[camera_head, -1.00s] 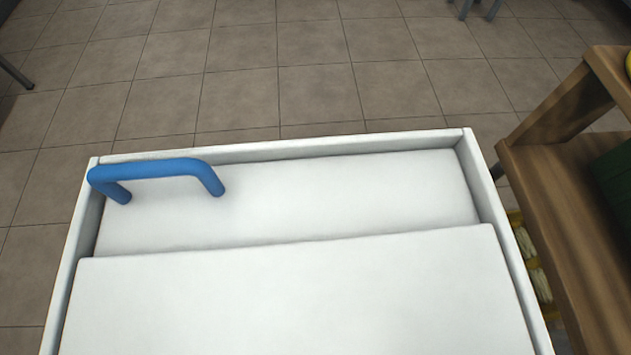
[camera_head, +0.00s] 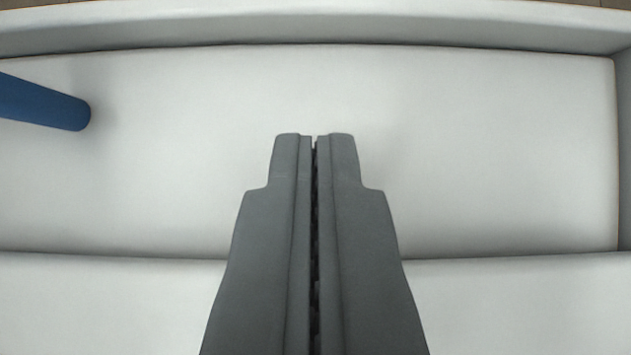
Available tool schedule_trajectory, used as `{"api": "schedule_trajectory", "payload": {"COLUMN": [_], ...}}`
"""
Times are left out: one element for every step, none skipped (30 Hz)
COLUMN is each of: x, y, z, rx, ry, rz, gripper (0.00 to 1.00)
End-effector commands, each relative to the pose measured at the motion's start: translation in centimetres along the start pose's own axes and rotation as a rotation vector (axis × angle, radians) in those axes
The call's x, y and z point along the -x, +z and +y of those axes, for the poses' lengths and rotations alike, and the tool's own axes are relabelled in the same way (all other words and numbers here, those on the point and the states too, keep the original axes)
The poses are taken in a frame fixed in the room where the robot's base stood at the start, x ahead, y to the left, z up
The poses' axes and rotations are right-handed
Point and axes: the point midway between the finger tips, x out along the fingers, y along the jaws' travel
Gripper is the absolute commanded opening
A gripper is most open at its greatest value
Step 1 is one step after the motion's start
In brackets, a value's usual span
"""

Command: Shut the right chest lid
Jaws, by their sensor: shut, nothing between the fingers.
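The white chest fills the view, its far rim (camera_head: 330,22) running across the top. I cannot tell from this close view which one is the right lid. My gripper (camera_head: 314,138) is shut and empty, its fingertips over the middle of the far panel. Whether the tips touch it cannot be told. The fingers hide part of the panel edge.
The chest's right wall (camera_head: 624,120) stands at the right edge of the view. The rest of the far panel around the fingers is bare. Only a sliver of floor shows at the top.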

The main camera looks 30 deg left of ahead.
Motion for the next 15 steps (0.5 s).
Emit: {"api": "schedule_trajectory", "payload": {"x": [-0.8, -1.2, -1.7, -2.0, -2.4, -2.9, -2.3, -1.9, -1.7, -1.5, -1.3, -1.1, -0.9, -0.8, -0.6], "y": [0.1, 0.1, 0.1, 0.1, 0.1, 0.1, 0.4, 0.7, 1.0, 1.3, 1.5, 1.8, 2.1, 2.3, 2.5], "z": [0.0, 0.0, 0.0, 0.0, 0.0, 0.0, 0.1, 0.1, 0.0, 0.0, 0.0, 0.0, 0.0, 0.0, 0.0], "rx": [0.000, 0.000, 0.000, -0.001, -0.001, -0.001, -0.002, -0.002, -0.001, -0.001, -0.002, -0.002, -0.002, -0.002, -0.001], "ry": [-0.001, -0.001, -0.001, -0.001, -0.001, -0.001, 0.001, 0.001, 0.001, 0.000, 0.000, 0.000, 0.000, 0.000, 0.001], "rz": [-0.001, -0.001, -0.001, -0.001, -0.001, -0.002, 0.000, 0.001, 0.000, 0.000, 0.001, 0.001, 0.000, 0.000, 0.000], "gripper": [0.00, 0.00, 0.00, 0.00, 0.00, 0.00, 0.00, 0.00, 0.00, 0.00, 0.00, 0.00, 0.00, 0.00, 0.00]}}
